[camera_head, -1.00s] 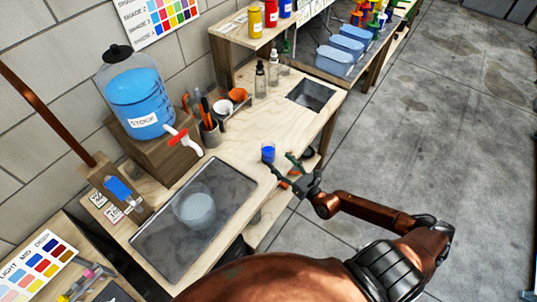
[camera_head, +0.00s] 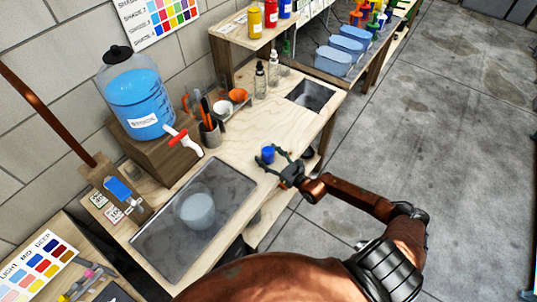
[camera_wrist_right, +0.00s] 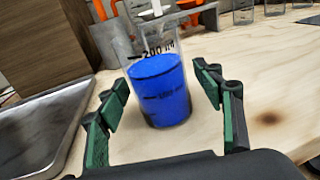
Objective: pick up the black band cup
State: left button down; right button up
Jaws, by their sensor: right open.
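A clear cup with blue liquid (camera_head: 267,154) stands upright near the right edge of the wooden bench. It also shows in the right wrist view (camera_wrist_right: 160,90), with black measuring marks on its side. I cannot clearly make out a black band on it. My right gripper (camera_head: 272,160) is open, with its fingers on either side of the cup. In the wrist view its green-padded fingers (camera_wrist_right: 164,82) flank the cup with gaps showing on both sides. My left gripper is not in view.
A larger clear container (camera_head: 196,209) stands on the grey tray (camera_head: 150,245) at the left. A blue water jug (camera_head: 137,103) with a red-handled tap sits on a wooden block. A tool holder (camera_head: 209,134) stands behind.

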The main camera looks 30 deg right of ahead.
jog(key=c, duration=1.3)
jog(key=shift+c, duration=0.2)
jog(key=shift+r, duration=0.2)
